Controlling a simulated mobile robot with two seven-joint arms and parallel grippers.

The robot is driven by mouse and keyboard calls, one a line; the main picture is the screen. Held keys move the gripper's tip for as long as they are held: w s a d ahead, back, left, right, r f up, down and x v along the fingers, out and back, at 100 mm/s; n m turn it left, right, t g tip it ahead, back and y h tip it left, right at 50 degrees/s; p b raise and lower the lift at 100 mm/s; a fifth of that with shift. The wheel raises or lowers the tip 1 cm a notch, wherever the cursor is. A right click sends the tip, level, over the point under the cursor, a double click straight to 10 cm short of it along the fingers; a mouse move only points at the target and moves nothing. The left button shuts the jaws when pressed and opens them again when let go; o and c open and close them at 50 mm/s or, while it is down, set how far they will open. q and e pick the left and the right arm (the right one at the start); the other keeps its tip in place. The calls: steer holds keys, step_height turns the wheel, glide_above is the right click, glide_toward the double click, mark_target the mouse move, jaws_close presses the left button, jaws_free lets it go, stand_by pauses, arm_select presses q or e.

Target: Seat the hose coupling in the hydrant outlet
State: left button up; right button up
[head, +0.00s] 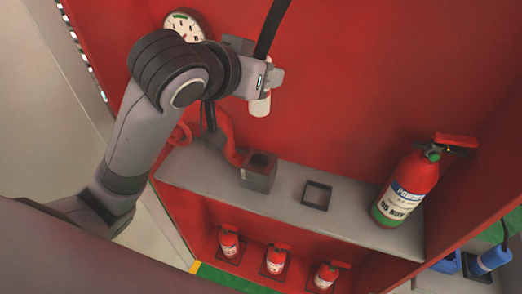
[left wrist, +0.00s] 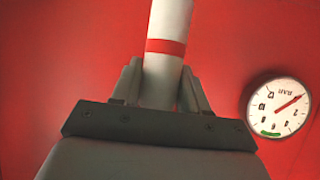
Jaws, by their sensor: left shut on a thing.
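The hose coupling (head: 260,104), a white cylinder, hangs below my left gripper (head: 268,80) in the head view. In the left wrist view the white cylinder (left wrist: 172,22) has a red band and stands between the two fingers of my left gripper (left wrist: 163,85), which is shut on it. The coupling is held above the shelf, apart from the outlet. My right gripper is in neither view.
A square dark frame (head: 317,194) lies on the grey shelf (head: 346,213) right of the outlet. A large red extinguisher (head: 408,186) stands at the shelf's right end. Smaller extinguishers stand below. A round gauge (head: 184,25) is on the red back wall. A black hose (head: 271,28) rises near the gripper.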

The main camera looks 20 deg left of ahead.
arm_select(q)
step_height(320, 180, down, 17)
steer(key=shift+f, duration=0.1)
stand_by(0.3)
steer(key=shift+f, duration=0.1)
steer(key=shift+f, duration=0.15)
steer(key=o, duration=1.3)
